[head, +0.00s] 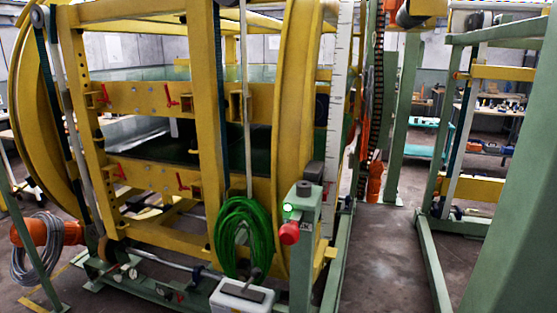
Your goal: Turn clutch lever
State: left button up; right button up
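A short lever with a dark knob (255,272) stands tilted on a white box (228,301) at the bottom centre. I cannot tell for sure whether this is the clutch lever. Several small red handles (171,96) sit on the yellow crossbars of the ring inverter (297,130). A green post (302,262) right of the white box carries a red knob (289,233) and a lit green button (288,208). Neither of my grippers is in view.
A green cable coil (243,232) hangs just behind the white box. A grey cable coil (42,250) hangs at the far left. A green frame (433,262) and a large green beam (515,210) stand at the right. Bare floor (385,262) lies between the machine and that frame.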

aim_at(256, 273)
jog(key=i+j, duration=0.2)
jog(key=j, duration=0.2)
jog(key=i+j, duration=0.45)
jog(key=j, duration=0.3)
jog(key=i+z, duration=0.05)
